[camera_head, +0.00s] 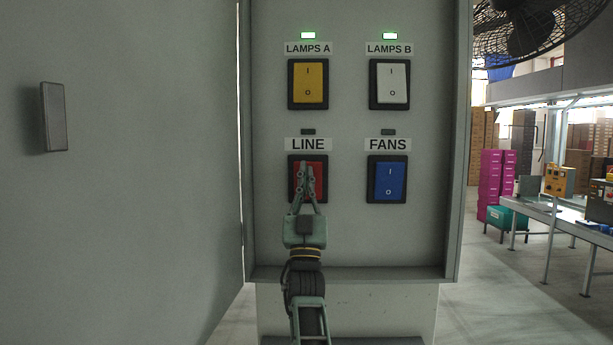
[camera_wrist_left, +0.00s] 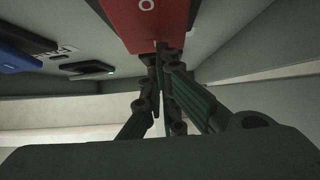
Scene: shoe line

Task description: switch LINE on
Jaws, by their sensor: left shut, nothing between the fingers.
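The LINE switch (camera_head: 319,183) is a red rocker in a black frame on the grey panel, under the label LINE (camera_head: 307,144). The small lamp (camera_head: 308,131) above that label is dark. My left gripper (camera_head: 305,168) is shut and empty, its fingertips in front of the upper half of the red rocker and hiding part of it. In the left wrist view the red rocker (camera_wrist_left: 143,22) is at the top, with the fingertips (camera_wrist_left: 162,50) at its edge; I cannot tell whether they touch. My right gripper is not in view.
The blue FANS switch (camera_head: 388,181) is to the right, its lamp dark. Above are the yellow LAMPS A switch (camera_head: 309,82) and white LAMPS B switch (camera_head: 391,83), both with green lamps lit. A cabinet door (camera_head: 120,200) stands left. A ledge (camera_head: 350,273) runs below.

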